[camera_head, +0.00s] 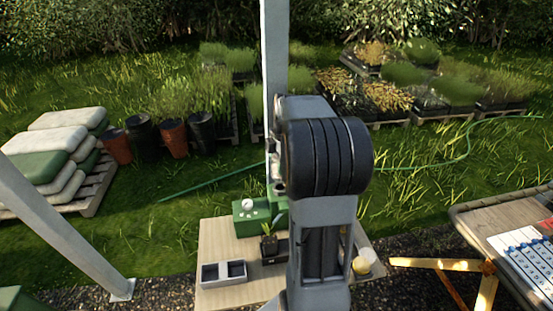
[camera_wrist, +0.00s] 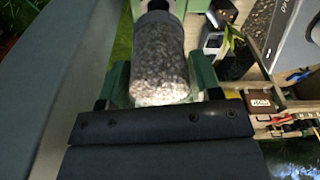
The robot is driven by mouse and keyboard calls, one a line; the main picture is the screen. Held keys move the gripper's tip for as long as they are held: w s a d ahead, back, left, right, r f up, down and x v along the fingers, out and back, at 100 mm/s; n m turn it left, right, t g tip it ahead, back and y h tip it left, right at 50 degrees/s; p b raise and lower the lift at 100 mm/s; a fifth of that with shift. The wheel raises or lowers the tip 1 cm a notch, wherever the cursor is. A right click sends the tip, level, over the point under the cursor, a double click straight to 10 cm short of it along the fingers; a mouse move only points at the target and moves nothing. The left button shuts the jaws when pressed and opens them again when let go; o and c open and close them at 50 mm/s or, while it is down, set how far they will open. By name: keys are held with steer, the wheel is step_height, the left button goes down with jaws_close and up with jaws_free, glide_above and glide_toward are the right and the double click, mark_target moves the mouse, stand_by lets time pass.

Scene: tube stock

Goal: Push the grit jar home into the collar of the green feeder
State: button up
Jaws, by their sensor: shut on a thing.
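The grit jar (camera_wrist: 160,58) shows in the wrist view as a clear cylinder of grey speckled grit, pale at its near end. My gripper (camera_wrist: 160,82) is shut on it, with a jaw on each side. The jar's far end runs into a dark band (camera_wrist: 156,17) at the top of the picture, with a bit of green beside it. I cannot tell how deep it sits in the collar. In the head view the green feeder (camera_head: 249,221) stands on the bench with a white round dial on it. My arm hides the jar and gripper there.
The wooden bench (camera_head: 218,241) also holds a grey two-part tray (camera_head: 223,272), a small potted plant (camera_head: 269,246) and a pale yellow-white round item (camera_head: 364,262). A metal post (camera_head: 275,50) rises behind my arm. Another table (camera_head: 480,217) stands at the right.

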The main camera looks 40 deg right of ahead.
steer(key=shift+f, duration=0.2)
steer(key=shift+f+b, duration=1.8)
steer(key=shift+f, duration=0.45)
steer(key=shift+f, duration=0.2)
steer(key=o, duration=1.1)
steer(key=r, duration=0.4)
steer(key=d+r, duration=0.1)
steer(key=r, duration=0.8)
steer(key=shift+s+d+r, duration=0.25)
steer(key=shift+s+r, duration=0.05)
steer(key=shift+r, duration=0.05)
